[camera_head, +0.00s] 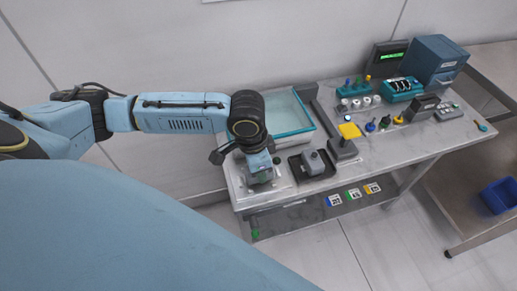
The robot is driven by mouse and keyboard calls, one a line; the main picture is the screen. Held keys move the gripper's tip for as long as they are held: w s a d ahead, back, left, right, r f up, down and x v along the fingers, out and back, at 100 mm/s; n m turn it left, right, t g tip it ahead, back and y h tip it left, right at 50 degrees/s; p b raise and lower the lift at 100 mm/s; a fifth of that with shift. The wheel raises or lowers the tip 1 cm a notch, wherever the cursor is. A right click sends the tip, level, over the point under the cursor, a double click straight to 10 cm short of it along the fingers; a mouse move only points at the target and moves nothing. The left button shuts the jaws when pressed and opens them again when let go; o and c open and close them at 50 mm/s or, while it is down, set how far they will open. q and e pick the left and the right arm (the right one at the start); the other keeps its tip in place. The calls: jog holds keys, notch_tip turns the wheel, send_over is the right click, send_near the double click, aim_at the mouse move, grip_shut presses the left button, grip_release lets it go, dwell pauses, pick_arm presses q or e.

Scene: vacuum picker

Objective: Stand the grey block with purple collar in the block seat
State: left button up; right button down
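A grey block (313,161) stands in a dark square tray (324,176) at the front of the bench. No purple collar can be made out on it at this size. My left arm comes in from the left, and my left gripper (260,178) points down over a pale plate (283,182) at the bench's left front corner, left of the dark tray. The fingers are small and partly hidden by the wrist, so I cannot tell whether they are open or hold anything. I cannot make out which thing is the block seat. My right gripper is not in view.
A teal-rimmed bin (309,130) lies behind the gripper. A yellow-topped stand (349,131) is right of the dark tray. Several small knobs, white cups and a teal rack (402,90) stand farther right. A blue cabinet (435,60) is at the back.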

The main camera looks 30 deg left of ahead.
pick_arm(q)
jog(key=shift+f, duration=0.5)
jog(key=shift+r, duration=0.1)
jog(key=o, duration=1)
jog(key=shift+o, duration=0.2)
notch_tip(320, 180, up, 12)
jog(key=s+a+p, duration=0.1)
jog(key=p, duration=0.2)
